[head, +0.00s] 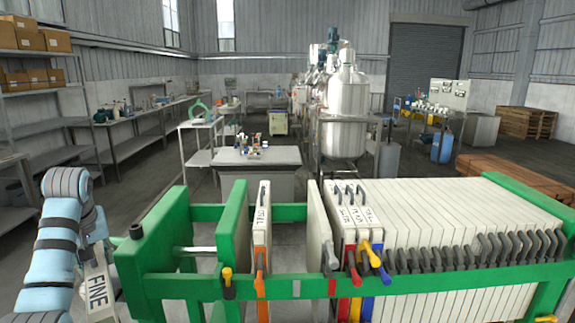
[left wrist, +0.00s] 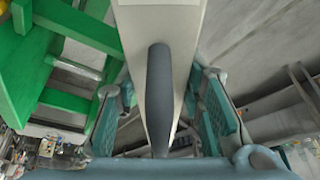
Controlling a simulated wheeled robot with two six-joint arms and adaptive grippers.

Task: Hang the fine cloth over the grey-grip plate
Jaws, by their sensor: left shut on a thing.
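My left gripper (left wrist: 160,112) is shut on the dark grey handle (left wrist: 159,95) of a pale, flat piece (left wrist: 130,20). In the head view this piece is marked FINE (head: 98,287) and hangs at the lower left, outside the green press frame. It appears to be the fine cloth. A lone pale plate (head: 317,230) stands in the frame between gaps, with what looks like a grey grip (head: 330,260) at its front. Many plates in the right pack (head: 470,215) also have dark grey grips. My right gripper is not in view.
The green frame's front rail (head: 190,287) and end plate (head: 150,240) lie right of my gripper. An orange-edged plate (head: 262,225) stands left of the lone plate; red, yellow and blue grips sit right of it. Gaps flank the lone plate.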

